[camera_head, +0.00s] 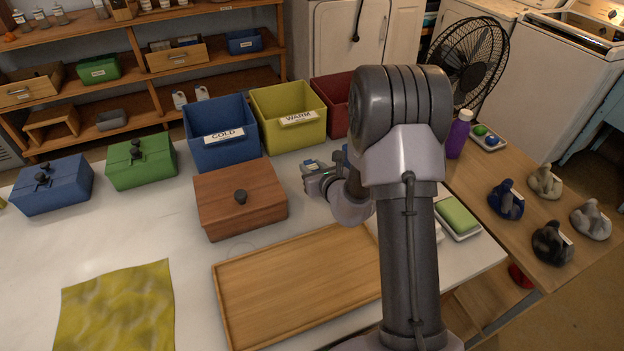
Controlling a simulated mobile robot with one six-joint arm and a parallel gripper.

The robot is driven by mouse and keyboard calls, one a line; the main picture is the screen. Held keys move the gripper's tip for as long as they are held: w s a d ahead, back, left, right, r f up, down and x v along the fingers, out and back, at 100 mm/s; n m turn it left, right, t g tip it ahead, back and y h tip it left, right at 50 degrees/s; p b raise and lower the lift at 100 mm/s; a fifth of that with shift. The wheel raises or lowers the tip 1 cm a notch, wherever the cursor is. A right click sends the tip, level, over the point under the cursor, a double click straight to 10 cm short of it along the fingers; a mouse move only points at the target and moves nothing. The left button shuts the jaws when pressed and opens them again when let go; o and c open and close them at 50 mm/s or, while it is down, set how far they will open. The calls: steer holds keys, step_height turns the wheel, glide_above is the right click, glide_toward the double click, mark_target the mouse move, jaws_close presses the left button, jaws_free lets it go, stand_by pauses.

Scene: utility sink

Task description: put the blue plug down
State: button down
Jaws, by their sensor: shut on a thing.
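My gripper (322,175) is over the white counter, between the brown wooden box and the upright part of my arm. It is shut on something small. Blue shows at the gripper (340,158), partly behind my wrist; I take this to be the blue plug, though its shape is mostly hidden. The fingertips are not clearly seen. I cannot tell whether the held thing touches the counter.
A wooden tray (285,288) lies empty in front. The brown lidded box (220,208) is left of my gripper. Behind stand the blue COLD bin (222,150), yellow WARM bin (285,135) and a red bin (330,88). A green sponge (456,215) lies right.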

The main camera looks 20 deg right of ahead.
steer(key=shift+f+b, duration=1.35)
steer(key=shift+f, duration=0.9)
steer(key=c, duration=1.1)
jaws_free()
steer(key=shift+o, duration=0.2)
steer(key=shift+r, duration=0.15)
